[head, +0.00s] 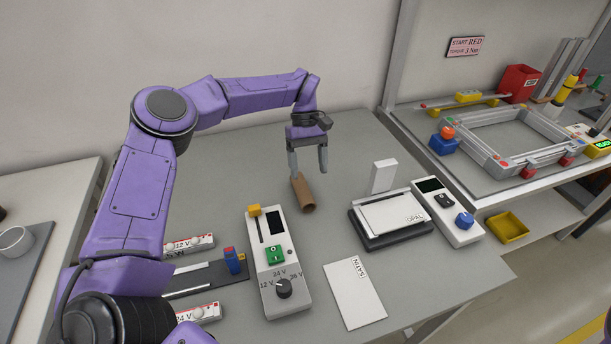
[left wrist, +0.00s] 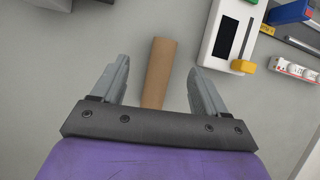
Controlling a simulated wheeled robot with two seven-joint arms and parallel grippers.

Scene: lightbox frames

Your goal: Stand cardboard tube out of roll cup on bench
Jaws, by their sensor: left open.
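The brown cardboard tube (head: 303,193) appears to lie on its side on the grey bench (head: 240,160), its open end toward the viewer. My left gripper (head: 309,173) is open and points down at the tube's far end. In the left wrist view, the tube (left wrist: 160,72) shows between the two spread fingers (left wrist: 158,82), with a gap on each side. I cannot tell how high the fingertips are above the bench. A pale round cup (head: 15,241) stands on the side table at far left; whether it is the roll cup is unclear. My right gripper is out of view.
A white control box (head: 277,290) with a green switch and dial stands in front of the tube. An OPAL panel (head: 395,213) on a dark base is to the right, a SATIN card (head: 354,292) nearer. The bench behind and left of the tube is clear.

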